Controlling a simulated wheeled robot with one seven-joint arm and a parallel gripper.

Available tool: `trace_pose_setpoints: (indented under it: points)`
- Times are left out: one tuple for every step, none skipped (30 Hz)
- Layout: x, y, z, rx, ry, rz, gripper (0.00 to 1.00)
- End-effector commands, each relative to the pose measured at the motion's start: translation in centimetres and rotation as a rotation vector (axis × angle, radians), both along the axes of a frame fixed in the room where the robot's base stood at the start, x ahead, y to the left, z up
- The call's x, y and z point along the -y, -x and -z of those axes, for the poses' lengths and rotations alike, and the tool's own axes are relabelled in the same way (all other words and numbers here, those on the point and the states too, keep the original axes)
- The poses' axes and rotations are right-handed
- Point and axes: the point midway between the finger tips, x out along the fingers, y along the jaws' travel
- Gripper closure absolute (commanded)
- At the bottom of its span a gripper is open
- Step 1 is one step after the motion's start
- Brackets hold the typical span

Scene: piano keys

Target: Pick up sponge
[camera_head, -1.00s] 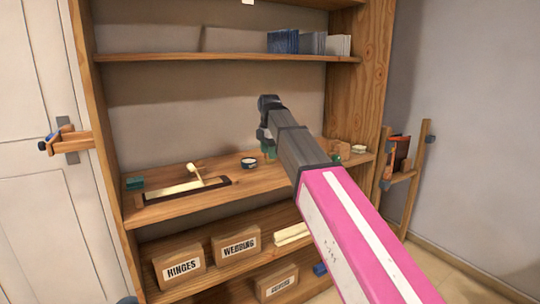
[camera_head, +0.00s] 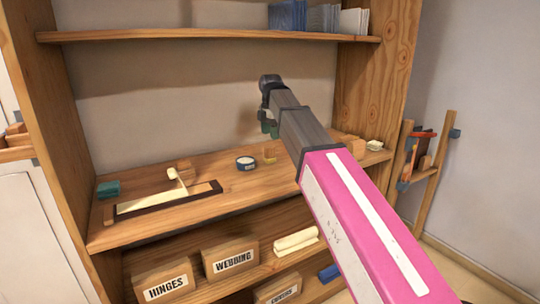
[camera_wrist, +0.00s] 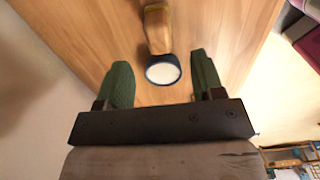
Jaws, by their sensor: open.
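I cannot tell for sure which thing is the sponge. A small teal block (camera_head: 108,189) lies at the left end of the middle shelf in the head view and may be it; its surface is too small to judge. My gripper (camera_head: 270,124) is above the middle shelf, far to the right of that block. In the wrist view my gripper (camera_wrist: 161,64) has its green fingers wide apart, with nothing held. A round tin with a white top and dark rim (camera_wrist: 163,72) shows between the fingers, with a brown wooden piece (camera_wrist: 157,28) beyond it.
The middle shelf (camera_head: 225,205) also holds a dark-edged tray with a cream piece (camera_head: 165,200), a blue round tin (camera_head: 246,163) and a pale block (camera_head: 374,146). Labelled boxes (camera_head: 230,258) stand below. The upper shelf (camera_head: 200,36) and right side panel (camera_head: 375,80) bound the space.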

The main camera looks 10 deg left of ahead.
Motion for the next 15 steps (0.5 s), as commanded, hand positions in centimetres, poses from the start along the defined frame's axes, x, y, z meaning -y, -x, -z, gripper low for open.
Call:
trace_pose_setpoints:
  points:
    - [0.0, 0.1, 0.9, -0.002, 0.001, 0.0, 0.38]
    - [0.0, 0.1, 1.4, -0.002, 0.0, 0.0, 0.38]
    - [0.0, 0.1, 1.9, -0.002, 0.0, 0.0, 0.38]
    - [0.0, 0.1, 2.3, -0.002, 0.001, 0.0, 0.38]
    - [0.0, 0.1, 2.6, -0.001, 0.001, 0.0, 0.38]
    - [0.0, 0.1, 2.9, -0.001, 0.001, 0.0, 0.38]
    - [0.0, 0.0, 3.1, -0.001, 0.001, 0.0, 0.38]
    - [0.0, 0.0, 3.3, -0.001, 0.001, 0.0, 0.38]
    - [0.0, 0.0, 3.4, -0.001, 0.001, 0.0, 0.38]
    - [0.0, 0.0, 3.5, -0.001, 0.001, 0.0, 0.38]
    - [-0.1, 0.0, 3.7, -0.001, 0.001, 0.0, 0.38]
    - [-0.1, 0.0, 4.0, -0.001, 0.001, 0.0, 0.38]
    - [-0.1, 0.0, 4.3, -0.002, 0.001, 0.0, 0.38]
    - [-0.2, 0.0, 4.6, -0.001, 0.001, 0.0, 0.38]
    - [-0.2, 0.1, 5.1, -0.001, 0.001, 0.0, 0.38]
